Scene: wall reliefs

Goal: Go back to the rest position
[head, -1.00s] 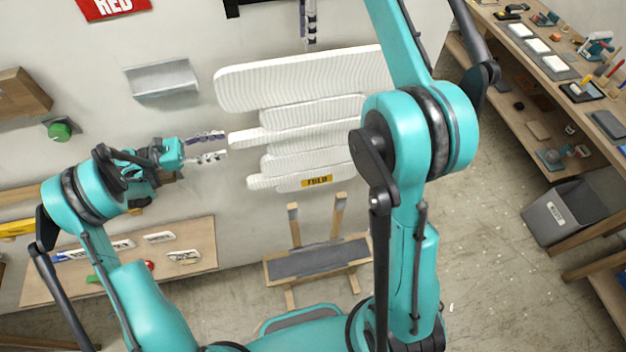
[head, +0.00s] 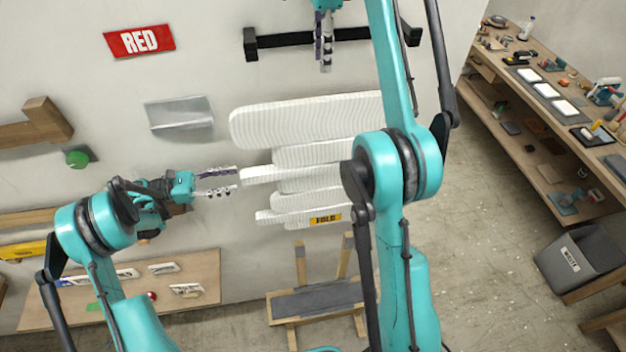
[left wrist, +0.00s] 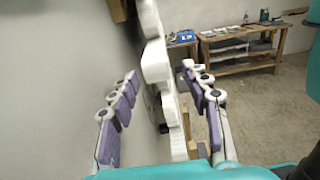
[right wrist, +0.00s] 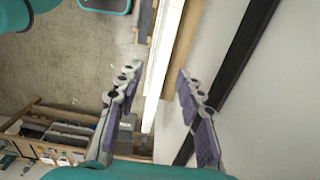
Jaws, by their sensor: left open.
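My left gripper (head: 237,179) is at the left end of the white layered wall relief (head: 305,118) in the head view. Its two fingers are spread, with the relief's protruding left tip close by; I cannot tell whether they touch. In the left wrist view the fingers (left wrist: 160,82) stand apart, with the relief's edge (left wrist: 157,65) beyond them. My right gripper (head: 322,68) hangs from the top above the relief, in front of the black wall bar (head: 280,44). In the right wrist view its fingers (right wrist: 157,75) are apart and empty, and the relief's edge shows beyond.
A red sign (head: 140,41), a metal sheet (head: 180,113) and a green knob (head: 77,159) are on the wall. A small wooden stand (head: 318,301) is below the relief. A workbench (head: 530,120) and a grey bin (head: 578,258) stand at right. Floor between is clear.

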